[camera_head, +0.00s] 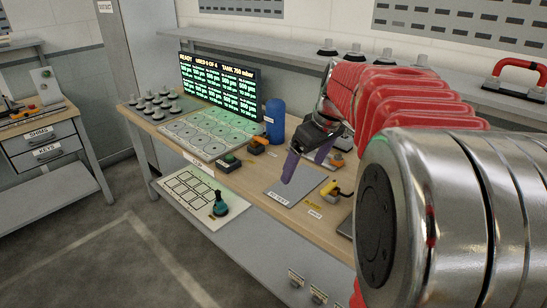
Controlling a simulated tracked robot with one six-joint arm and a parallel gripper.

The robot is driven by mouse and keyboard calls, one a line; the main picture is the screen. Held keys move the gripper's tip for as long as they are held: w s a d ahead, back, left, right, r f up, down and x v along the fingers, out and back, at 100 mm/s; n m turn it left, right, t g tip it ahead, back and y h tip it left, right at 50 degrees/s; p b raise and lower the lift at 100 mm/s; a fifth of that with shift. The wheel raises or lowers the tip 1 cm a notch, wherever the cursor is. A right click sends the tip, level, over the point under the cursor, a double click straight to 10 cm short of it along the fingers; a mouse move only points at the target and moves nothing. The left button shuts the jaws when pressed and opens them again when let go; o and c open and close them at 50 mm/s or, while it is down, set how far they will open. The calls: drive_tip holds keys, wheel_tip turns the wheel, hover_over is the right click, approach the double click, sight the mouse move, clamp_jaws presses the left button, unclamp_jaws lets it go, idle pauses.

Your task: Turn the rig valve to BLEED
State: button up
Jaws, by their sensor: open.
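A small yellow-handled fitting (333,189) sits on the bench front edge, right of a grey plate, with small labels beside it. My gripper (307,159) has purple fingers spread apart and appears empty. It hangs over the bench near the grey plate, up and left of the right-hand yellow fitting in the picture. My arm hides much of the bench's right side.
A lit screen (220,85) stands behind a panel of circles (212,128). A blue cylinder (275,120) stands beside it. A teal-and-black piece (220,206) stands on a lower white sheet. The floor at left is clear.

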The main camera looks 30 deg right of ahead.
drive_tip(key=w+d+f, duration=0.2)
drive_tip(key=d, duration=0.7)
drive_tip(key=n, duration=0.2)
approach(330, 185)
drive_tip(key=d+v, duration=0.1)
drive_tip(key=v, duration=0.5)
drive_tip(key=shift+s+d+f+y, duration=0.1)
drive_tip(key=shift+f+y, duration=0.2)
drive_tip(key=shift+y, duration=0.1)
drive_tip(key=shift+f, duration=0.1)
drive_tip(key=x, duration=1.3)
drive_tip(key=shift+w+f, duration=0.25)
drive_tip(key=c, duration=1.5)
drive_tip(key=shift+a, duration=0.4)
drive_tip(key=shift+d+m, duration=0.2)
drive_tip(key=shift+m, duration=0.1)
